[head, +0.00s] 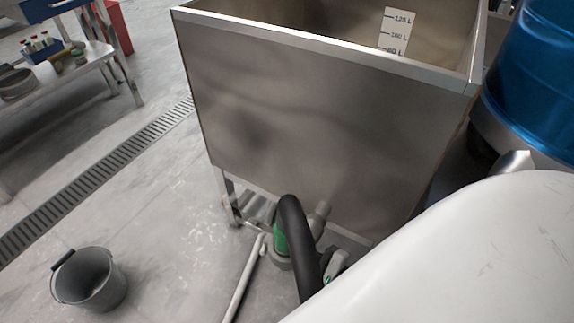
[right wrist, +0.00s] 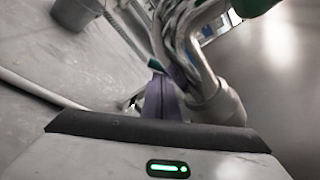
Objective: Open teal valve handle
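In the right wrist view, a narrow teal bar (right wrist: 154,64), which looks like the valve handle, shows at the tips of my right gripper (right wrist: 160,80). It lies beside shiny metal pipework (right wrist: 190,45). The gripper's dark purple fingers look close together, and I cannot tell if they hold the bar. In the head view, the area by the pipework under the steel tank (head: 320,100) is partly hidden by a black curved tube (head: 296,240) and my white arm. The teal handle cannot be made out there. My left gripper is in neither view.
A grey bucket (head: 90,280) stands on the floor at lower left. A pale pipe (head: 243,280) runs along the floor. A green part (head: 280,240) sits beside the black tube. A blue drum (head: 535,85) stands at right. Floor left of the tank is mostly open.

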